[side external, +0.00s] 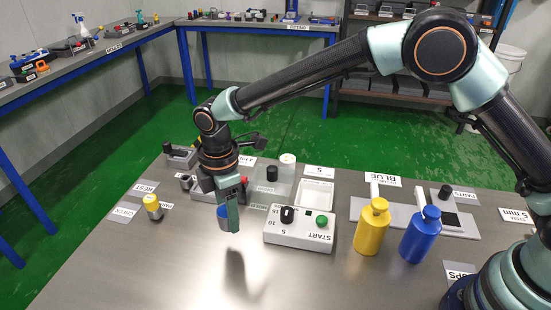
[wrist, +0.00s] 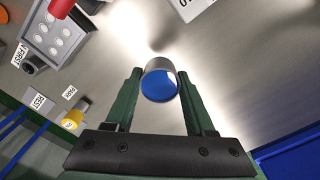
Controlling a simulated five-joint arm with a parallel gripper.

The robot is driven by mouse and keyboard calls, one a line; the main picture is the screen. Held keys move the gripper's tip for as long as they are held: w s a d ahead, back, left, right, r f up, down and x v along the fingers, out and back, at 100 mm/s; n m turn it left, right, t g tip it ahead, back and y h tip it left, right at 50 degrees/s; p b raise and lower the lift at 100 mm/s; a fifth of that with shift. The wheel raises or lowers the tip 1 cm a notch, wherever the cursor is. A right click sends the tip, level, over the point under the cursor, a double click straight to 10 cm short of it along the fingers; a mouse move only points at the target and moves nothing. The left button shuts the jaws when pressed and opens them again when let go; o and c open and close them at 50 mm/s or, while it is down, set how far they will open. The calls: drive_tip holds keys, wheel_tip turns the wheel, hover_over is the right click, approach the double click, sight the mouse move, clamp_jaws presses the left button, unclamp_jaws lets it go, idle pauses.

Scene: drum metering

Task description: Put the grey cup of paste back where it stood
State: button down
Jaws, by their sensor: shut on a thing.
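The grey cup (wrist: 160,66) shows in the wrist view with a blue face toward the camera. It sits between the two fingertips of my gripper (wrist: 159,92), which is shut on it. In the side view my gripper (side external: 229,210) points down and holds the cup, seen as a blue patch (side external: 222,217), above the bare metal table. Most of the cup is hidden by the fingers there. A dark shadow lies on the table below it.
A grey cup with yellow (side external: 152,205) stands left, near the REST card (side external: 145,187). The START box (side external: 300,230) is right of my gripper. Yellow (side external: 372,227) and blue (side external: 420,236) bottles stand further right. The table's front middle is clear.

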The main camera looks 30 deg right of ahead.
sight(233, 244)
drive_tip(key=shift+f, duration=3.25)
drive_tip(key=shift+c, duration=1.3)
unclamp_jaws()
drive_tip(key=shift+f, duration=0.15)
